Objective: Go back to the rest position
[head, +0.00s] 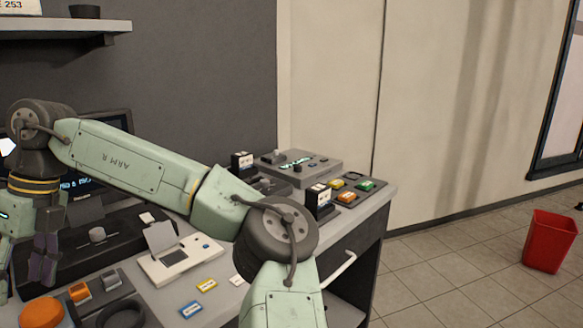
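My gripper (42,276) is at the far left of the head view, at the end of my pale green arm, pointing down over the desk. Its dark fingers hang in front of a dark console. They look close together, but I cannot tell whether they are open or shut. I see no object in them. My arm reaches from the bottom middle up and across to the left, hiding part of the desk.
The grey desk (376,207) holds a white printer-like device (178,262), an orange dome (42,312), a dark ring (120,315), small labels (206,286) and a button panel (352,190). A monitor (112,124) stands behind my arm. A red bin (549,242) stands on open floor.

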